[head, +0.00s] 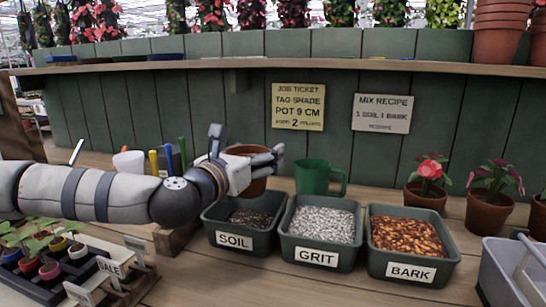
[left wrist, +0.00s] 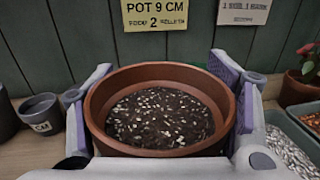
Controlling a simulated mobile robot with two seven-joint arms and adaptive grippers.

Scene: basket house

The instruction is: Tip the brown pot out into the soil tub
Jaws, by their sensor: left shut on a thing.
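The brown pot (head: 257,187) is in my left gripper (head: 272,160), which is shut around its sides. In the left wrist view the pot (left wrist: 160,151) looks upright and holds dark soil with pale specks. The fingers of my left gripper (left wrist: 160,95) press on its left and right sides. In the head view the pot hangs over the back of the soil tub (head: 235,241), which bears a SOIL label and holds some dark soil. The gripper hides much of the pot. My right gripper is not in view.
The grit tub (head: 317,255) and the bark tub (head: 410,268) stand to the right of the soil tub. A green jug (head: 313,178) stands behind them. Potted flowers (head: 427,188) are at the right. A seedling tray (head: 45,262) is at the front left.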

